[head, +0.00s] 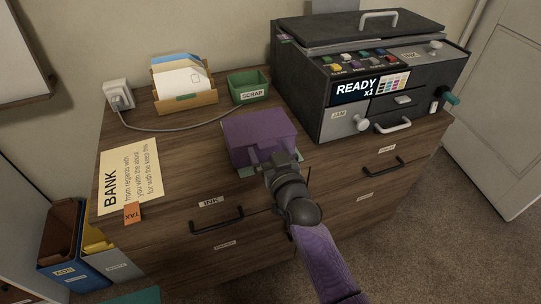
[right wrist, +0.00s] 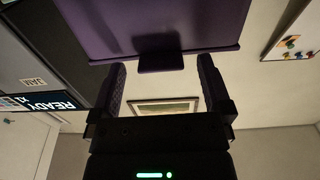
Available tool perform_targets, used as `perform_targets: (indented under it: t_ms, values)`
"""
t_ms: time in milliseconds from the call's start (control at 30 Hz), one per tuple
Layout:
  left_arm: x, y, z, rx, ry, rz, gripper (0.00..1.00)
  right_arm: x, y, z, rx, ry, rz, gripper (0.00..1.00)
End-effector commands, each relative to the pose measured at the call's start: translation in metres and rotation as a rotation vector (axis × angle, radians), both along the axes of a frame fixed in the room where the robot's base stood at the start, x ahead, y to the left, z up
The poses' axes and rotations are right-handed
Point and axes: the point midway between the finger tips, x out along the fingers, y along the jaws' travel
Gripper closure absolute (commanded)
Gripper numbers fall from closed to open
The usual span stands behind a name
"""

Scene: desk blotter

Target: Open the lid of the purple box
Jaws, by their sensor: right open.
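The purple box (head: 258,128) sits on the wooden desk top, left of the grey machine, and its lid looks shut. My right gripper (head: 273,159) is at the box's near side, its fingers pointing at it. In the right wrist view the box (right wrist: 205,20) fills the top, with a small dark purple tab (right wrist: 161,62) at its edge. The open fingers (right wrist: 162,68) stand on either side of the tab, with gaps on both sides. I cannot tell whether the fingertips reach past it. The box's near face is partly hidden by the gripper. My left gripper is not in view.
The grey machine (head: 343,55) with a READY screen stands close on the right. A green SCRAP tray (head: 249,94) and a card holder (head: 185,104) are behind the box. A cable (head: 175,128) runs behind it too. A BANK paper (head: 130,178) lies left, with bare wood between.

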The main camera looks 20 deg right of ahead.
Motion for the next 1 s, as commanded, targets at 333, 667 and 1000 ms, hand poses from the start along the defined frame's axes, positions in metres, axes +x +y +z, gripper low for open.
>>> perform_targets:
  t_ms: [333, 667, 1000]
  values:
    - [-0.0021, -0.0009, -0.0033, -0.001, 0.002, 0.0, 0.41, 0.0083, 0.0005, 0.0004, 0.001, 0.002, 0.001, 0.0]
    - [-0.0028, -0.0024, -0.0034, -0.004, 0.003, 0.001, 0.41, 0.0081, 0.0005, 0.0, 0.001, 0.002, 0.001, 0.66]
    - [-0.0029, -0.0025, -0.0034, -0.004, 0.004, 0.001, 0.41, 0.0079, 0.0004, -0.0002, 0.001, 0.003, 0.001, 1.0]
